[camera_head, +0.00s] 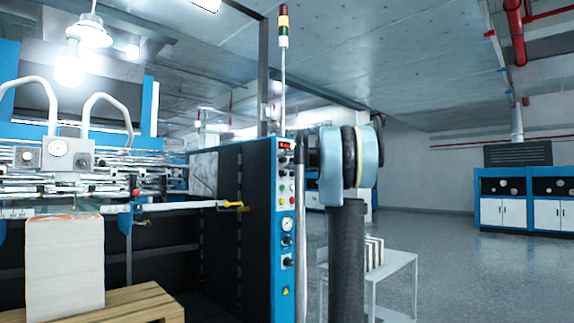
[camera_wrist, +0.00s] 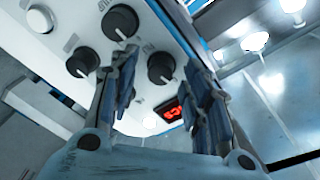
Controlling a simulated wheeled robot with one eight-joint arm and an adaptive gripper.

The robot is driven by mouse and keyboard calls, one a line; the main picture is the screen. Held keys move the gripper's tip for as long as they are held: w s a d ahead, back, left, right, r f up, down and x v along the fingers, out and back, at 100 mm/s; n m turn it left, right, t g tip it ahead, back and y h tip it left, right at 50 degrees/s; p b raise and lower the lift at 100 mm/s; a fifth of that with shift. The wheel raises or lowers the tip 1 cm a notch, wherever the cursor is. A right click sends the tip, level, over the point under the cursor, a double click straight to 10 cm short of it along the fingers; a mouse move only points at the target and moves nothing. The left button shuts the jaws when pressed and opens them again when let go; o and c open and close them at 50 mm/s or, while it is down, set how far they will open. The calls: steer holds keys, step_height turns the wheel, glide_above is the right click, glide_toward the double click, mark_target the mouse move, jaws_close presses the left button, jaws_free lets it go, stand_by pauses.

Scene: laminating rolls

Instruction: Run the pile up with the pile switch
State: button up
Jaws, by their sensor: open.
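The control panel (camera_head: 286,220) is on the blue-edged end of the machine, with a red display, coloured buttons, a gauge and black knobs. In the wrist view the panel (camera_wrist: 65,18) fills the upper left, tilted. Black knobs show there: an upper one (camera_wrist: 120,22), a left one (camera_wrist: 82,62) and a right one (camera_wrist: 161,68). Their labels are too blurred to tell which is the pile switch. My gripper (camera_wrist: 162,82) is open, its fingers on either side of the right knob in the picture; contact cannot be told. The paper pile (camera_head: 64,265) stands on a wooden pallet (camera_head: 135,305).
My arm hides part of the room right of the panel. A yellow-handled lever (camera_head: 228,204) sticks out left of the panel. A white side table (camera_head: 395,265) stands behind my arm at right. Open floor (camera_head: 450,260) lies beyond, before blue-and-white cabinets (camera_head: 525,200).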

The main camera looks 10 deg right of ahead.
steer(key=shift+w+a, duration=0.15)
steer(key=shift+w, duration=0.15)
steer(key=shift+c, duration=0.6)
jaws_close()
steer(key=shift+m, duration=1)
